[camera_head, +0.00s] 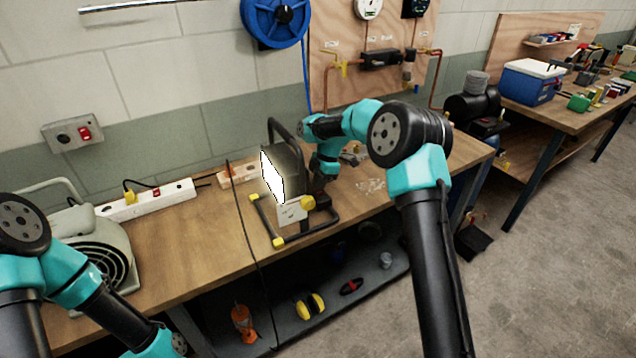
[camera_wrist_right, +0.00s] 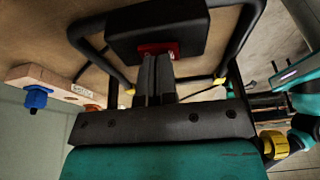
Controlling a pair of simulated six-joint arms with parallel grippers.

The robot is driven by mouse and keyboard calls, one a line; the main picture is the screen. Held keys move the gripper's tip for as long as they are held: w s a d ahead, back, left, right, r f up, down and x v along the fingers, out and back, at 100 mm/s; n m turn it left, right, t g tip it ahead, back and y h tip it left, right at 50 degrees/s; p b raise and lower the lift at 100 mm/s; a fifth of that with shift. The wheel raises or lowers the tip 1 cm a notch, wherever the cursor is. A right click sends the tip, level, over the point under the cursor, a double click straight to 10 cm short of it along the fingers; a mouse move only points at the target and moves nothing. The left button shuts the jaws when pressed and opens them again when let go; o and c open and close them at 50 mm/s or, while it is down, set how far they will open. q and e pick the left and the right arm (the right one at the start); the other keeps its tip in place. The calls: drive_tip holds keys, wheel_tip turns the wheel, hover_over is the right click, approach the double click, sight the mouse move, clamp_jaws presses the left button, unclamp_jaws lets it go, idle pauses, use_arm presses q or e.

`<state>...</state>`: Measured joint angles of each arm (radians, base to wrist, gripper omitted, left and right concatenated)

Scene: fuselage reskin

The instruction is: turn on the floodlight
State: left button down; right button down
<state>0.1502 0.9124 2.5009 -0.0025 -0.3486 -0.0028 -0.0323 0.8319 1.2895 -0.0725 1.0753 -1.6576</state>
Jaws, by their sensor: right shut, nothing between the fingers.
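The floodlight (camera_head: 282,172) stands on the wooden bench in a black tubular frame with yellow feet. Its front panel is bright white and glowing. My right gripper (camera_head: 318,190) is behind the floodlight, partly hidden by it in the head view. In the right wrist view, the shut fingers (camera_wrist_right: 157,62) point at the red switch (camera_wrist_right: 172,48) on a black box (camera_wrist_right: 158,27) of the floodlight. The fingertips are at the switch and partly cover it; I cannot tell if they touch it. My left arm is at the lower left; its gripper is out of view.
A white power strip (camera_head: 150,200) with a yellow plug lies along the wall. A wall socket (camera_head: 73,133) with a red switch is above it. A grey-green heater-like unit (camera_head: 92,240) stands at the bench's left. Bare bench (camera_head: 195,237) lies left of the floodlight.

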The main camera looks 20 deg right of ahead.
idle(0.3)
drive_tip(key=shift+r, duration=0.6)
drive_tip(key=w+a+v, duration=0.1)
drive_tip(key=w+v, duration=0.1)
drive_tip(key=v, duration=1)
drive_tip(key=shift+r, duration=0.35)
drive_tip(key=shift+w, duration=0.1)
